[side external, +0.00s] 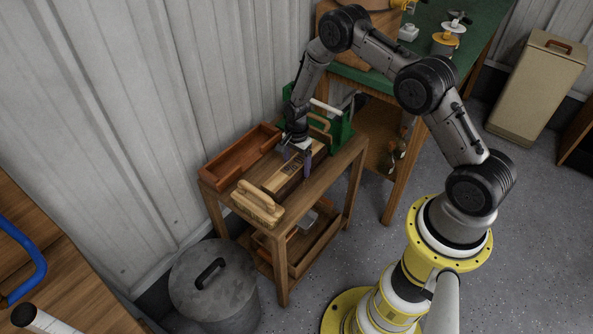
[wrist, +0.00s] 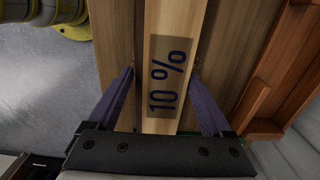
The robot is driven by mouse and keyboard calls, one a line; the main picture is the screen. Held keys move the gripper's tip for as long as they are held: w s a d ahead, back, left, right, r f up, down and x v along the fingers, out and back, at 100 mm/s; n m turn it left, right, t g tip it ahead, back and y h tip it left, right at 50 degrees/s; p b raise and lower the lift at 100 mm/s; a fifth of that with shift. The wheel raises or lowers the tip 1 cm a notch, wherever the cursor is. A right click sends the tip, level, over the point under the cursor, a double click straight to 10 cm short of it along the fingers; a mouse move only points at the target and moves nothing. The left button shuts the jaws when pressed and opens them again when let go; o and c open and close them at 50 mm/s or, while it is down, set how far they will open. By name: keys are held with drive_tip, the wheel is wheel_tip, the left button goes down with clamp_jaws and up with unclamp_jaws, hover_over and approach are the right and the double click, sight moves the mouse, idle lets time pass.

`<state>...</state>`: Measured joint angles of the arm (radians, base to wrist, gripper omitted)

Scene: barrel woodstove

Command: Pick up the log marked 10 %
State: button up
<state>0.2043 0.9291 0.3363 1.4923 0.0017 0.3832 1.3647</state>
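The log marked 10 % (wrist: 171,35) is a long pale wooden block, with its dark label facing the wrist camera. It also shows in the side view, lying on the small wooden table (side external: 337,166) under my gripper (side external: 295,162). In the wrist view my gripper (wrist: 163,72) is open, with one purple finger on each side of the log at the label. Narrow gaps appear between the fingers and the log. The fingertips' exact depth beside the log is hard to tell.
A reddish-brown wooden tray (side external: 224,168) lies along the wall side of the log. A wooden-handled brush-like tool (side external: 257,204) is at the table's near end. A green holder (side external: 341,128) stands behind my gripper. A lidded metal bin (side external: 205,278) is on the floor.

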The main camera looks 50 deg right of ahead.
clamp_jaws()
drive_tip(key=shift+r, duration=0.1)
idle(0.3)
